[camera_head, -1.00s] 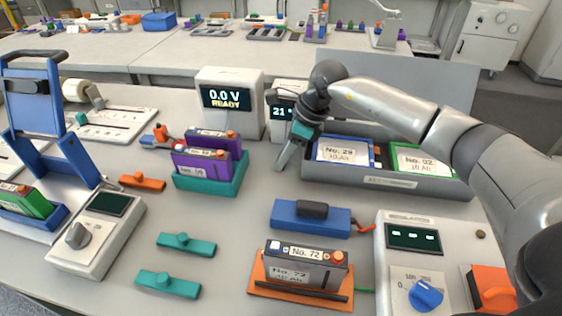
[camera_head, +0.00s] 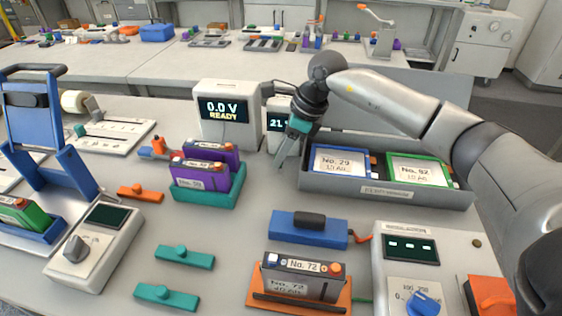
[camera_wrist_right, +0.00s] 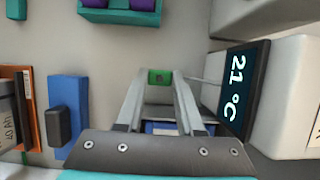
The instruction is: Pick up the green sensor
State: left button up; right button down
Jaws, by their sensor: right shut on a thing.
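The green sensor (camera_wrist_right: 160,77) shows in the right wrist view, held between the two fingertips of my right gripper (camera_wrist_right: 159,80). A thin grey lead runs from beside it toward the temperature display (camera_wrist_right: 236,88), which reads 21 °C. In the head view my right gripper (camera_head: 283,160) points down in front of that display (camera_head: 279,122), left of the grey bin. The sensor cannot be made out in the head view. My left gripper is not in view.
The grey bin (camera_head: 385,192) with two labelled batteries stands right of the gripper. A teal holder (camera_head: 207,197) with purple batteries is to the left. The table between is clear.

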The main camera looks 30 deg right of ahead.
notch_tip(320, 180, up, 16)
jog(key=p, duration=0.2)
jog(key=shift+f, duration=0.1)
